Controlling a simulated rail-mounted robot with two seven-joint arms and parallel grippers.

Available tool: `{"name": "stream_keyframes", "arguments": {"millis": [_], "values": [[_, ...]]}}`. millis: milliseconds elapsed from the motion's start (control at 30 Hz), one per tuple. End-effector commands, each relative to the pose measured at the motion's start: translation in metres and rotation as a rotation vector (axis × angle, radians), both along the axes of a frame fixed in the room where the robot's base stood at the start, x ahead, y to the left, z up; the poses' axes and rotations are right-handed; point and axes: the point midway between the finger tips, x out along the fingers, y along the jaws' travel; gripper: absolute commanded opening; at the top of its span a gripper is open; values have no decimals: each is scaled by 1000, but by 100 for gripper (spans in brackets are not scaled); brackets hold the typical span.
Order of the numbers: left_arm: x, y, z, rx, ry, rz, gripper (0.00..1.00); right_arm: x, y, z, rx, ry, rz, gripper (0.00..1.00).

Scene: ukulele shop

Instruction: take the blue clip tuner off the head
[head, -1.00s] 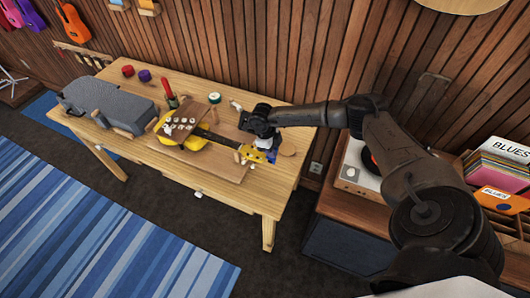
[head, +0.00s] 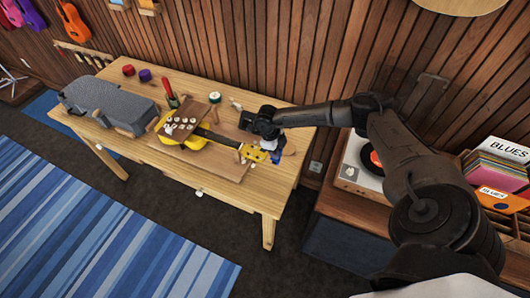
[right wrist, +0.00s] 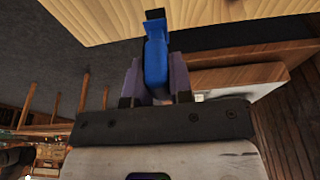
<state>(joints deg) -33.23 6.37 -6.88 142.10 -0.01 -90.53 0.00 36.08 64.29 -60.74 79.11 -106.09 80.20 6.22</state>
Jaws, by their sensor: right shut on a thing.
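A yellow ukulele (head: 194,141) lies on a wooden board on the workbench, its neck pointing right to its yellow head (head: 256,154). My right gripper (head: 272,146) is over the end of the head. It is shut on the blue clip tuner (right wrist: 156,66), which sits between the two fingers in the right wrist view. In the head view the blue tuner (head: 276,157) shows just right of the head. I cannot tell whether it still touches the head. My left gripper is not in view.
The workbench (head: 272,190) holds a grey case (head: 108,100) at the left, a red-handled tool (head: 171,97), small round tubs and the wooden board (head: 226,184). A record player (head: 362,168) and record crate stand to the right. The bench front right is clear.

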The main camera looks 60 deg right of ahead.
Motion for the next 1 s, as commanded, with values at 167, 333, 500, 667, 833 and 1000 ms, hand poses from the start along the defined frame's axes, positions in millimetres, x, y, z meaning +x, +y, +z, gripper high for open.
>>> {"name": "stream_keyframes", "arguments": {"millis": [167, 333, 500, 667, 833, 1000], "values": [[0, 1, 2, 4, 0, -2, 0, 0, 0, 3, 0, 0, 0, 0], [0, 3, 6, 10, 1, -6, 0, 0, 0, 7, 0, -1, 0, 0], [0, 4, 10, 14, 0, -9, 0, 0, 0, 12, 0, -1, 0, 0], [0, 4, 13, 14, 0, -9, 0, 0, 0, 17, 0, -1, 0, 0], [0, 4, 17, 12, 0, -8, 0, 0, 0, 22, 0, -1, 0, 0], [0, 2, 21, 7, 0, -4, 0, 0, 0, 27, 0, -1, 0, 0]]}}
